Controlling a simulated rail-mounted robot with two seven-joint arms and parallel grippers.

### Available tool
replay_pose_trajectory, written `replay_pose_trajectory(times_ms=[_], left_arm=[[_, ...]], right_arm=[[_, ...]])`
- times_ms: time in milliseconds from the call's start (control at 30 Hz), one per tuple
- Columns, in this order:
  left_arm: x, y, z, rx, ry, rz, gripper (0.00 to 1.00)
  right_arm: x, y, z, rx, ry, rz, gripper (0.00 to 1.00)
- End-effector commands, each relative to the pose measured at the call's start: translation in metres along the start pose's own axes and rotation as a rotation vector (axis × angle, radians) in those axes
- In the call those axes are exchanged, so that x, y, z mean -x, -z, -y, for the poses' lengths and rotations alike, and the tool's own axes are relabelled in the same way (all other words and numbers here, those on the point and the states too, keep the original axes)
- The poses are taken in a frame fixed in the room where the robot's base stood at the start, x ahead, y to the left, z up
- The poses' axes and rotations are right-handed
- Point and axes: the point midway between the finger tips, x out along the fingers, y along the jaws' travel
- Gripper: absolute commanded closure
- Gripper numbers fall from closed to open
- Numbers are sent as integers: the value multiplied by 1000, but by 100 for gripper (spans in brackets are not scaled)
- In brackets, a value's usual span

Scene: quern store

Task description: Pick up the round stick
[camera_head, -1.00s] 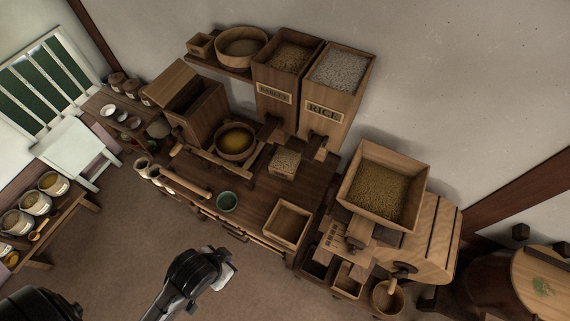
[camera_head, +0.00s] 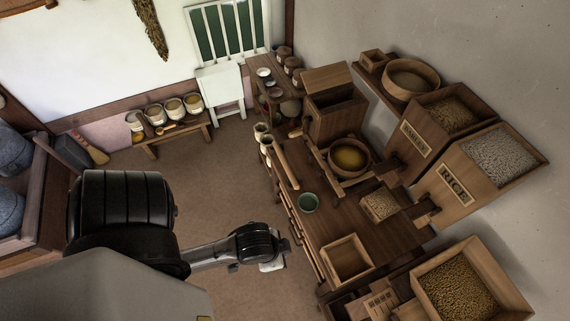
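A round stick (camera_head: 285,163), pale wood and long, lies along the left edge of the dark wooden table (camera_head: 318,228), beside the white jars. My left gripper (camera_head: 275,264) is over the floor at the front left of the table, below and apart from the stick. Its fingertips are small and partly hidden by the wrist, so I cannot tell whether it is open. I see nothing held in it. My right gripper is out of view.
A green bowl (camera_head: 308,203), a sieve (camera_head: 349,156) and a square wooden tray (camera_head: 345,259) stand on the table. White jars (camera_head: 263,135) stand at its left end. The floor (camera_head: 215,195) left of the table is clear.

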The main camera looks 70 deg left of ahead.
Motion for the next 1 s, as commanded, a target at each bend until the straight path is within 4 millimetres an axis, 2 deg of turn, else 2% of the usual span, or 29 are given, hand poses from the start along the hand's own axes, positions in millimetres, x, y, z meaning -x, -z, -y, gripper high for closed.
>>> replay_pose_trajectory(times_ms=[167, 833, 1000], left_arm=[[0, 0, 0, 0, 0, 0, 100], [0, 0, 0, 0, 0, 0, 36], [0, 0, 0, 0, 0, 0, 35]], right_arm=[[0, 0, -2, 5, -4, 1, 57], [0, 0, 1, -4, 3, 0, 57], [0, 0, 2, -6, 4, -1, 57]])
